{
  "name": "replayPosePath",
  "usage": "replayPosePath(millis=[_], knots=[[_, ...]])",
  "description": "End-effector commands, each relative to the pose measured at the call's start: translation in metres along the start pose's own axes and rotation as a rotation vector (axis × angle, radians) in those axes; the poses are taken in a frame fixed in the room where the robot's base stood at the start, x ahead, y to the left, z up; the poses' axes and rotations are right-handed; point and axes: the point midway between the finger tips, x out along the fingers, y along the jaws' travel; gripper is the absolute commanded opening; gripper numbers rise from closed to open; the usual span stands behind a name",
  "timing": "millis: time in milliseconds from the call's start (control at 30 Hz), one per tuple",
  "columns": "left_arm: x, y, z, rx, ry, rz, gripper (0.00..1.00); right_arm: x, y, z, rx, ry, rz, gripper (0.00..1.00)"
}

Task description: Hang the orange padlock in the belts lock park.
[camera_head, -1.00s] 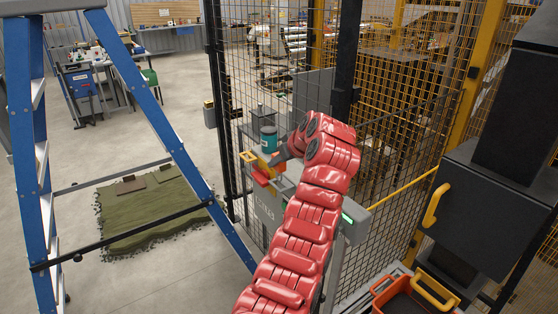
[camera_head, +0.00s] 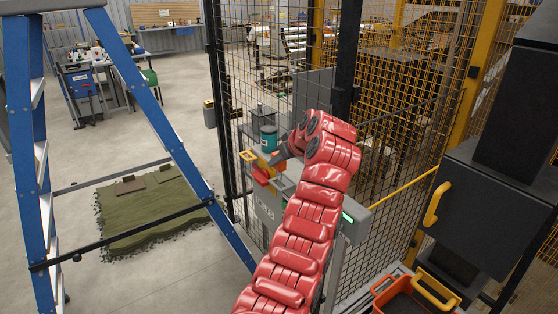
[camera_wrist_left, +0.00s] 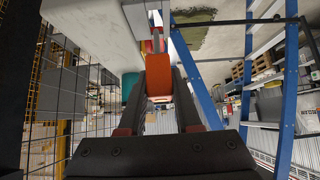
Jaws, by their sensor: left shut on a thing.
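My left gripper (camera_wrist_left: 158,92) is shut on the orange padlock (camera_wrist_left: 158,78), which shows between its fingertips in the left wrist view. In the head view my red arm reaches to a grey lock station (camera_head: 268,205) on the mesh fence. There the gripper (camera_head: 272,164) is small and partly hidden by the wrist. A red-orange piece (camera_head: 261,174) and a yellow piece (camera_head: 247,157) show beside it at the station's front. I cannot tell whether the padlock touches the station. My right gripper is not in view.
A teal canister (camera_head: 268,138) stands at the station's top. A blue stepladder (camera_head: 165,125) stands at left, with a green turf mat (camera_head: 150,210) on the floor behind it. A dark cabinet (camera_head: 480,215) and an orange crate (camera_head: 385,288) are at right.

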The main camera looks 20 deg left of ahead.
Motion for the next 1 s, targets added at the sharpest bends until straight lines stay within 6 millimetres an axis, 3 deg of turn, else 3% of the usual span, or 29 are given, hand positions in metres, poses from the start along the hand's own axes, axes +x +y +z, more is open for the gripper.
replayPosePath(millis=[1000], knots=[[0.0005,0.0001,0.0006,0.000,0.001,0.000,0.00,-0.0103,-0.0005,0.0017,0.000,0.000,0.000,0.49]])
